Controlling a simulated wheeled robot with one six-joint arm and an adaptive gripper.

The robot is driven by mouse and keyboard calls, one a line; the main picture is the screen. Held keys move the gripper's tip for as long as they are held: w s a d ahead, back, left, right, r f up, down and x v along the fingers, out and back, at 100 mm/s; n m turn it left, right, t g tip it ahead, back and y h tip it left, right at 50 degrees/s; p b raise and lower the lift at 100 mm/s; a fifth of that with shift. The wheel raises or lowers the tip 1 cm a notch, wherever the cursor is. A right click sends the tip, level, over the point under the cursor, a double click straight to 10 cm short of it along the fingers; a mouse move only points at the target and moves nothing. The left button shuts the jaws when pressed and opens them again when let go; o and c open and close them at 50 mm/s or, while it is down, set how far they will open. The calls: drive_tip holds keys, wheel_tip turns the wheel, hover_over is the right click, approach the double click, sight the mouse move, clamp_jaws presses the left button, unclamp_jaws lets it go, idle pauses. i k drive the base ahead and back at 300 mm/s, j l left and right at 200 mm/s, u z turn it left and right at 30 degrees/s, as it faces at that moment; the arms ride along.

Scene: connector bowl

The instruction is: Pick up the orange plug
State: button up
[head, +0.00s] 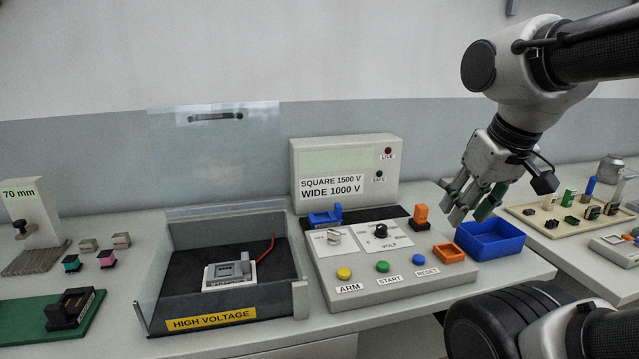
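An upright orange block with a darker base (421,213), which looks like the orange plug, stands at the back right of the grey control console. My gripper (468,218) hangs to its right, pointing down above the left part of a blue bin (497,251). Its fingers look spread apart and do not touch the orange block. A dark green piece shows at the right finger; I cannot tell whether it is part of the finger or something behind it.
The console (400,289) carries knobs, coloured buttons and a blue connector (325,217). A clear-walled high-voltage box (222,317) stands to its left. A tray (530,229) of small parts lies right of the bin.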

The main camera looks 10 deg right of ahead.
sight(421, 213)
drive_tip(key=l+u, duration=0.35)
drive_tip(key=l, duration=1.6)
